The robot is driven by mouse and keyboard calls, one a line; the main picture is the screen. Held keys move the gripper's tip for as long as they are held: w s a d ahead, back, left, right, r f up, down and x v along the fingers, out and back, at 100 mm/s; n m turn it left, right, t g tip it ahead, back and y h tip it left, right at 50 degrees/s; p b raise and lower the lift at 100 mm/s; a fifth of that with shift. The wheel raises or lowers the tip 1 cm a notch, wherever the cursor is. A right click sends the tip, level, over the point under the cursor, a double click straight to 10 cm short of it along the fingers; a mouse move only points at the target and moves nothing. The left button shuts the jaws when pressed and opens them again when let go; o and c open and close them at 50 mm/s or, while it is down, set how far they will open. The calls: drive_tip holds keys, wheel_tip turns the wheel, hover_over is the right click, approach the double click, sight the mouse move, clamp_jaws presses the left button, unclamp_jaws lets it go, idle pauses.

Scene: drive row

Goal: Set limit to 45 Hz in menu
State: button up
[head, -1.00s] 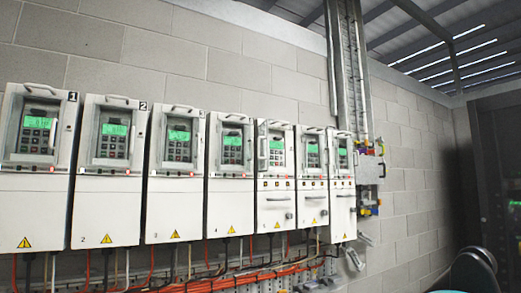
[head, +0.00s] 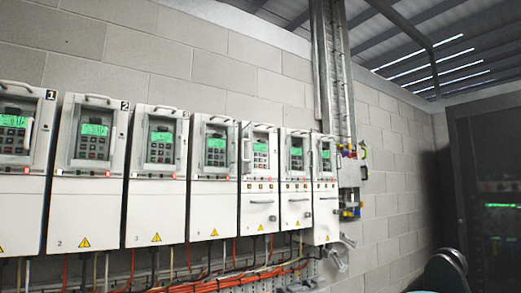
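Several white wall drives stand in a row, each with a green-lit display and a keypad. Drive 1 (head: 20,205) is at the far left, partly cut off, with its keypad panel (head: 14,130) under a handle. Drive 2 (head: 88,205) has a green display (head: 95,130) above dark keys. Drive 3 (head: 157,205) and drive 4 (head: 213,212) follow to the right. The narrower drives (head: 258,212) further right have handles on their lower fronts. The display text is too small to read.
Orange and dark cables (head: 215,283) run below the drives. A vertical cable tray (head: 335,75) rises at the row's right end. A dark cabinet (head: 490,190) stands at the far right.

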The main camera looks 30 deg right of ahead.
drive_tip(key=shift+c, duration=0.4)
clamp_jaws()
idle(0.9)
